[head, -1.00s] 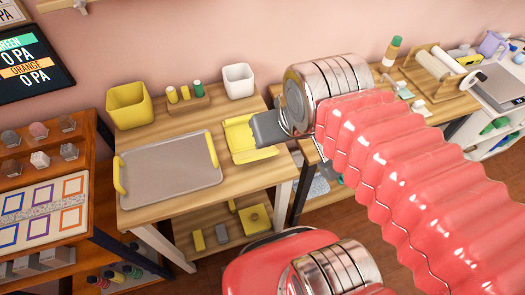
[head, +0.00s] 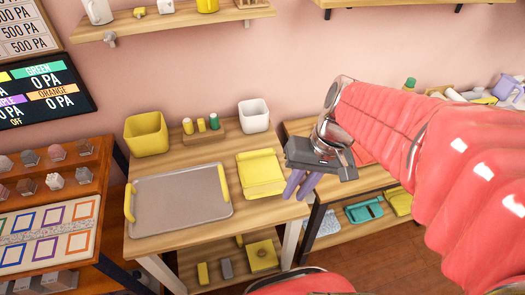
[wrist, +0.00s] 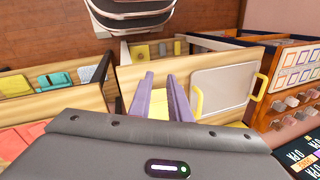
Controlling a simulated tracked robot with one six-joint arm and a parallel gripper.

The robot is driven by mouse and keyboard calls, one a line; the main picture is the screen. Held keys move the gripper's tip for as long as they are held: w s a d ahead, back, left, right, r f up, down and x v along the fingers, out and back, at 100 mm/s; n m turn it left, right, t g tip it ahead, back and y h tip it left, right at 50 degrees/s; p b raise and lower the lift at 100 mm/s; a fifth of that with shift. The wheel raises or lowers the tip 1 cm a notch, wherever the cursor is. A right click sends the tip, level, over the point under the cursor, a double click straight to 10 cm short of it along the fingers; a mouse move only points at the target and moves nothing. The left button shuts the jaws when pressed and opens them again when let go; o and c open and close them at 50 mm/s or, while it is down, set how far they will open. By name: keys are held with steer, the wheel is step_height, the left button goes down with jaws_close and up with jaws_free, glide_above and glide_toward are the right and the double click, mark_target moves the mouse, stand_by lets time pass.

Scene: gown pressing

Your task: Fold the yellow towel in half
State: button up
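The yellow towel (head: 262,178) lies on the wooden table, right of the grey tray, in the head view. A raised edge or fold runs across it near its far end; I cannot tell how many layers lie there. My gripper (head: 302,186) is right of the towel, above the table's right edge, with its purple fingers pointing down. The fingers are apart and nothing shows held. In the wrist view my gripper (wrist: 162,90) has a gap between its fingertips, and yellow cloth (wrist: 160,106) shows behind and between the fingers, partly hidden by them.
The grey tray (head: 180,205) with yellow handles fills the table's left part. A yellow bin (head: 146,135), small bottles on a stand (head: 203,135) and a white cup (head: 254,116) stand behind. A second table (head: 300,127) is on the right, with folded cloths (head: 364,210) on its lower shelf.

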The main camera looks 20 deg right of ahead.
steer(key=w+d+f+m+y, duration=0.3)
steer(key=d+f+m+y, duration=0.1)
steer(key=f+y, duration=0.3)
steer(key=m+t+y, duration=0.4)
steer(key=t, duration=0.1)
glide_toward(276, 189)
steer(key=s+d, duration=0.1)
steer(key=d, duration=0.3)
steer(key=shift+a+f, duration=0.1)
steer(key=shift+a, duration=0.1)
steer(key=x, duration=1.3)
steer(key=shift+a, duration=0.35)
jaws_close()
steer(key=shift+a, duration=0.1)
stand_by(0.8)
